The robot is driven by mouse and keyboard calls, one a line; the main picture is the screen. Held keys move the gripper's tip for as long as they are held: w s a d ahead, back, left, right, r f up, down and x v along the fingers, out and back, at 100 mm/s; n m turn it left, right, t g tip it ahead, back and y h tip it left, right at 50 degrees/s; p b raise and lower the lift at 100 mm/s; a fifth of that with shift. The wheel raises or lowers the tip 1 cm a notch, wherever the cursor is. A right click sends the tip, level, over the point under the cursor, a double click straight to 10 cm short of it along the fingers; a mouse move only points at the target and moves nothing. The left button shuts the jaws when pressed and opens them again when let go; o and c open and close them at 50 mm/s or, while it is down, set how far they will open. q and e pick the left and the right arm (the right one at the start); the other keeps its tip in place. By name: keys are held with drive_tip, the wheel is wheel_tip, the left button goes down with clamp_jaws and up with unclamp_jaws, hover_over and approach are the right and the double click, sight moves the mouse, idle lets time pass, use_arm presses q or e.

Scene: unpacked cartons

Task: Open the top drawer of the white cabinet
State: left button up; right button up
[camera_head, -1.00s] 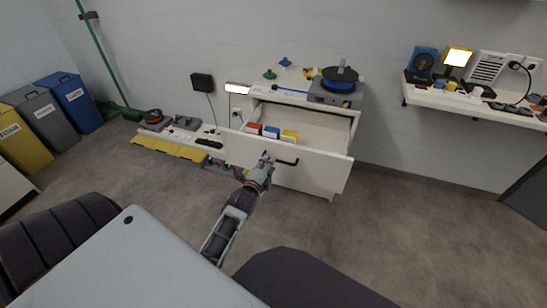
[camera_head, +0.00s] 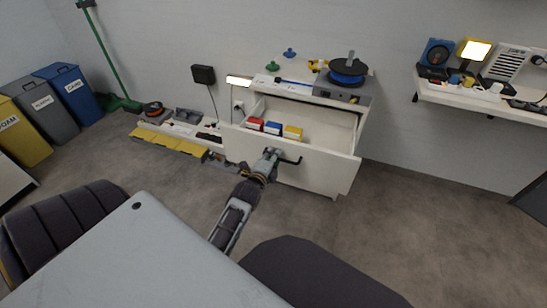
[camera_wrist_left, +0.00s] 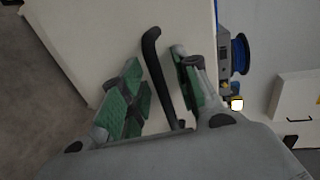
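The white cabinet (camera_head: 337,182) stands against the wall, and its top drawer (camera_head: 310,157) is pulled well out. Red, blue and yellow boxes (camera_head: 272,128) lie inside. The black bar handle (camera_head: 291,161) is on the drawer front; it also shows in the left wrist view (camera_wrist_left: 158,72). My left gripper (camera_head: 272,155) is at the handle's left part. In the left wrist view its green-padded fingers (camera_wrist_left: 160,92) are apart, one on each side of the handle, with gaps visible. My right gripper is not in view.
A blue spool on a grey device (camera_head: 346,78) sits on the cabinet top. A low white platform with yellow fronts (camera_head: 170,143) is to the left. A wall shelf (camera_head: 480,103) with items is at the right. The floor (camera_head: 430,215) at right is clear.

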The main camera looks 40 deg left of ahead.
use_arm(q)
clamp_jaws()
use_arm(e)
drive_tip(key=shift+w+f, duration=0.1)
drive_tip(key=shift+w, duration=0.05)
use_arm(q)
drive_tip(key=x, duration=0.2)
drive_tip(key=p+x, duration=0.1)
drive_tip(key=x, duration=0.1)
drive_tip(key=shift+w+r, duration=0.15)
drive_tip(key=shift+r, duration=0.2)
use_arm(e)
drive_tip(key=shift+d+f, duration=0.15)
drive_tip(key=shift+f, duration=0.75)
use_arm(q)
unclamp_jaws()
